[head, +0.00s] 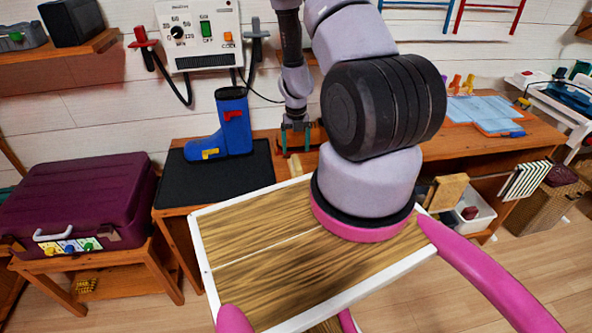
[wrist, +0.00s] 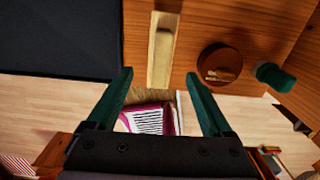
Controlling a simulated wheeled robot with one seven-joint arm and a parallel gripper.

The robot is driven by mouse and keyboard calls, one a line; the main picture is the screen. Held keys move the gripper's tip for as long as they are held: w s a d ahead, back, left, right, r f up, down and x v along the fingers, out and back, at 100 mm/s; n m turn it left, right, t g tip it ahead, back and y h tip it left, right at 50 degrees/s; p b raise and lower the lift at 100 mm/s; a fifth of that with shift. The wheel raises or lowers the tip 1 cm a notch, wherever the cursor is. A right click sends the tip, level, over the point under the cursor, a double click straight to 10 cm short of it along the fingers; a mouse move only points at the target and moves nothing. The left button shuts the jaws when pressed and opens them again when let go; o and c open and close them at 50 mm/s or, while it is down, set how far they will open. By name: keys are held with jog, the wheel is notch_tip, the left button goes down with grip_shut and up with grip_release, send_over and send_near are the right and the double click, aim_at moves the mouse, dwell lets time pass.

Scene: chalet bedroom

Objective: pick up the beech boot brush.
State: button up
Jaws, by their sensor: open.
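The beech boot brush looks to be the long pale wooden piece (wrist: 161,52) in the wrist view, lying on the wooden bench top near its edge. My gripper (wrist: 160,98) is open there, its two dark green fingers apart. The near end of the brush lies just ahead of the gap between the fingertips, and nothing is held. In the head view my gripper (head: 294,140) hangs low over the bench, right of the blue boot.
A round dark brown tin (wrist: 220,63) and a green piece (wrist: 275,77) lie right of the brush. A black mat (head: 258,170) with a blue boot (head: 232,125) lies to the left. A purple case (head: 75,200) stands further left.

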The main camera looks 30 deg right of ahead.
aim_at(296, 169)
notch_tip(296, 169, down, 11)
jog(key=shift+s, duration=0.1)
grip_shut()
dwell(0.5)
jog(key=shift+r, duration=0.1)
notch_tip(296, 169, up, 10)
jog(key=shift+f, duration=0.1)
dwell(0.4)
